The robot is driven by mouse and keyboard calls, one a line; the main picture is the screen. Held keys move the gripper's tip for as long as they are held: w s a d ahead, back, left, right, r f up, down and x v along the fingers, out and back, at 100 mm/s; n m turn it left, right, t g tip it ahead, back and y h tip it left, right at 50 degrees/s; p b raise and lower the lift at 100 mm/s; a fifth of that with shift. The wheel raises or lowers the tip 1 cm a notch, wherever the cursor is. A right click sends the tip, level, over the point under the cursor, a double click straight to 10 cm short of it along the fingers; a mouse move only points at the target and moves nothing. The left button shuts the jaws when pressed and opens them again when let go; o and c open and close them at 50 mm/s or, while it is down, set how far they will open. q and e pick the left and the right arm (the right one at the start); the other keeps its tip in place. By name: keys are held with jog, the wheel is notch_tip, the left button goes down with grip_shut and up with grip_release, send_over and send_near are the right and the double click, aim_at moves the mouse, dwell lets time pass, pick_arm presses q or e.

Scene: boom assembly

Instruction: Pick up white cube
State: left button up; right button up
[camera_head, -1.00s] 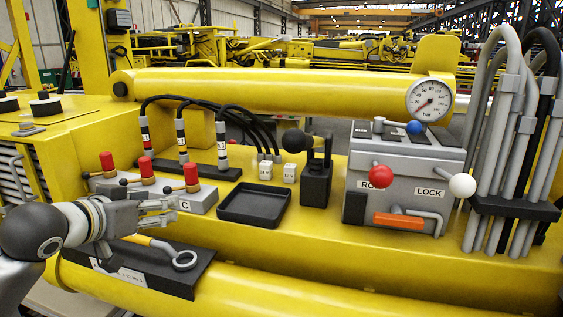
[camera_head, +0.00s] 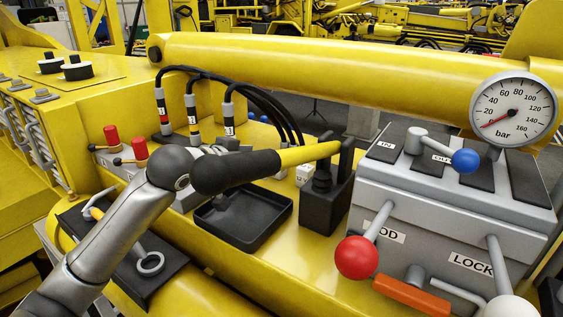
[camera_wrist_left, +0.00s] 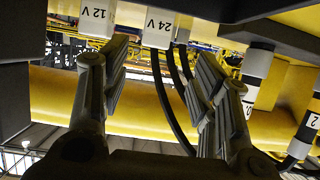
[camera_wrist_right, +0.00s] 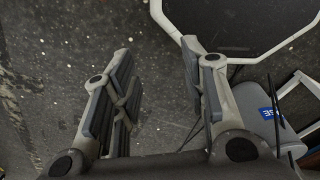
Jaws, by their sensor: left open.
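Two white cubes stand on the yellow deck. In the head view the right one (camera_head: 303,175) is partly visible beside the black lever box, and the other is mostly hidden. The left wrist view, upside down, shows the cube marked 24 V (camera_wrist_left: 158,28) ahead between the fingers and the one marked 12 V (camera_wrist_left: 97,18) beyond the left finger. My left gripper (camera_wrist_left: 160,52) is open and empty, with no visible contact. In the head view it is mostly hidden behind my wrist and a dark handle. My right gripper (camera_wrist_right: 157,55) is open and empty over the floor.
A black tray (camera_head: 268,238) lies in front of the cubes. A black lever box (camera_head: 323,205) stands close to their right. Labelled cable plugs (camera_head: 228,120) rise behind left. A grey control box (camera_head: 450,220) with levers fills the right side.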

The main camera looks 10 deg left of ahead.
pick_arm(q)
jog(key=shift+w+d+f, duration=0.15)
jog(key=shift+w+d, duration=0.1)
jog(key=shift+w, duration=0.25)
jog(key=shift+w+d+f, duration=0.15)
jog(key=shift+w, duration=0.15)
jog(key=p+x, duration=0.1)
jog(key=x, duration=0.1)
jog(key=p+x, duration=0.2)
jog(key=shift+w+d+f, duration=0.1)
jog(key=shift+d, duration=0.25)
jog(key=shift+w+d+f+p, duration=0.1)
jog(key=shift+w+f+p, duration=0.05)
jog(key=shift+w+p, duration=0.15)
jog(key=shift+w+d+f, duration=0.1)
jog(key=shift+w+f, duration=0.1)
jog(key=shift+c, duration=0.5)
jog(key=shift+s, duration=0.1)
jog(key=c, duration=1)
pick_arm(e)
jog(key=r, duration=0.2)
jog(key=w+r, duration=0.1)
jog(key=r, duration=0.1)
jog(key=shift+w+d+r, duration=0.1)
jog(key=shift+d, duration=0.25)
